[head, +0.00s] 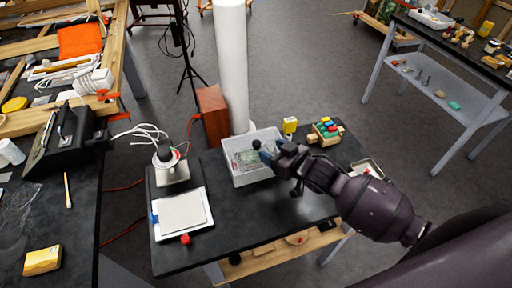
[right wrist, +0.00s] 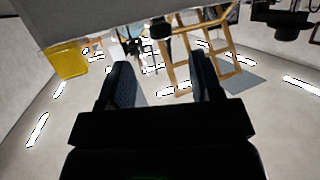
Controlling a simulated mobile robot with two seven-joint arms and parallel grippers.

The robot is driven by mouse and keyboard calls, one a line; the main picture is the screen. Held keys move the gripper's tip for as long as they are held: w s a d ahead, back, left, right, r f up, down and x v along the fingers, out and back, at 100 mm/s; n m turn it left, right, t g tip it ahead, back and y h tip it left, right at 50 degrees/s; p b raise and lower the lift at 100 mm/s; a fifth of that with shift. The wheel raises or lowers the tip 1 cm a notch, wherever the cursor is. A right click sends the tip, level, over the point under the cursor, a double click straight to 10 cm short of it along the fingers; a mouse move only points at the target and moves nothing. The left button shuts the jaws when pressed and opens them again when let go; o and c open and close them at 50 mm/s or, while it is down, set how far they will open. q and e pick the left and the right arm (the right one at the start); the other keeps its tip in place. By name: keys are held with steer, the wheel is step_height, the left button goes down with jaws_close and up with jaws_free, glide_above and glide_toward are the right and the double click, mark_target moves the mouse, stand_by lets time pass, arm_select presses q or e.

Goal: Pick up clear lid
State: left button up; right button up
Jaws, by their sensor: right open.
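A pale grey, partly see-through bin (head: 264,177) stands on the dark table, with something clear and greenish (head: 243,160) inside or over it. I cannot tell for sure whether this is the clear lid, and no other clear lid stands out. My right gripper (head: 266,154) is at the bin's right side, over its rim, and hides part of it. I cannot tell whether it touches the bin. In the right wrist view its two dark fingers (right wrist: 163,78) are apart with nothing held between them. A grey surface crosses the top of that view. My left gripper is not in view.
The dark table (head: 245,215) also holds a white tablet-like board (head: 182,213), a small lamp-like device (head: 168,160), a yellow box (head: 290,125) and a tray of coloured pieces (head: 326,131). A white column (head: 232,65) rises behind. The table's front middle is clear.

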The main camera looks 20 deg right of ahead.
mark_target(259, 144)
steer(key=shift+p+x, duration=0.4)
steer(key=shift+x, duration=2.95)
steer(key=shift+s+a, duration=0.1)
steer(key=c, duration=1)
step_height(259, 144, up, 20)
steer(key=shift+f+b, duration=0.1)
steer(key=shift+b, duration=0.2)
